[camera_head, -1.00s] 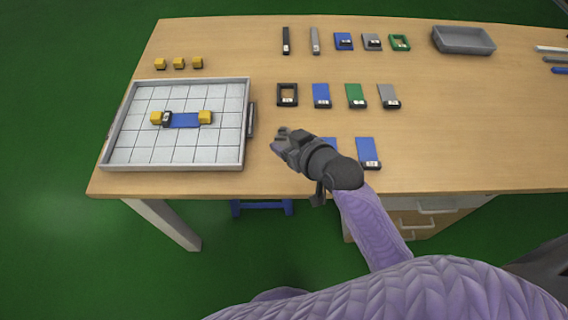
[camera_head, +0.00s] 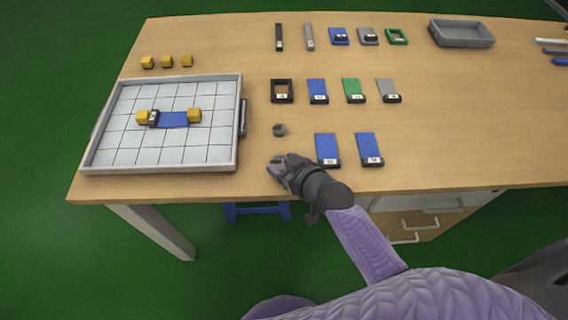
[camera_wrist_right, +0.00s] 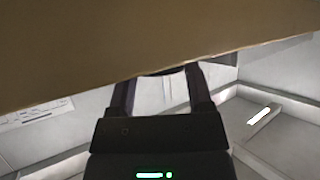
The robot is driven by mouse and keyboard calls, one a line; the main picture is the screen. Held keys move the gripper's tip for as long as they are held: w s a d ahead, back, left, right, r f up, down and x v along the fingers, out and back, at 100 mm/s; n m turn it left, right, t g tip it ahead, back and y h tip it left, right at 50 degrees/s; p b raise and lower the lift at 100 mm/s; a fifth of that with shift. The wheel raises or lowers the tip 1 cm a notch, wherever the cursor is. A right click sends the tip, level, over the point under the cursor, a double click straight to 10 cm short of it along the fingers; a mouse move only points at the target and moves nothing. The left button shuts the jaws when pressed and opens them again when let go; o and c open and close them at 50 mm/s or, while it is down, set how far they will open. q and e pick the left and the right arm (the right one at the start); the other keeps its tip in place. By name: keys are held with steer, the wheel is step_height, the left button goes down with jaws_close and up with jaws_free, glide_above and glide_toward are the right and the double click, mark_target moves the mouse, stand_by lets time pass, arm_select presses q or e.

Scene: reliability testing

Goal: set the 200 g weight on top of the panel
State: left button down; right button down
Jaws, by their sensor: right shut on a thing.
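A blue panel (camera_head: 173,120) lies on the gridded white tray (camera_head: 160,169) at the left, with a black end piece and yellow blocks at both ends. A small dark grey knob-like piece (camera_head: 279,129) stands on the table right of the tray; I cannot read any marking on it. My right gripper (camera_head: 277,168) is near the table's front edge, nearer me than that piece and apart from it. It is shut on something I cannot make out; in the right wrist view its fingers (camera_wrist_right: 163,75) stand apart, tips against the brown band. My left gripper is out of view.
Blue panels (camera_head: 327,148) lie just right of my right gripper. Further back are a black frame (camera_head: 282,91), a green panel (camera_head: 353,90) and a grey bin (camera_head: 462,33). Yellow cubes (camera_head: 166,61) stand behind the tray. The right part of the table is mostly clear.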

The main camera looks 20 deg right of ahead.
steer(key=shift+f, duration=0.15)
jaws_free()
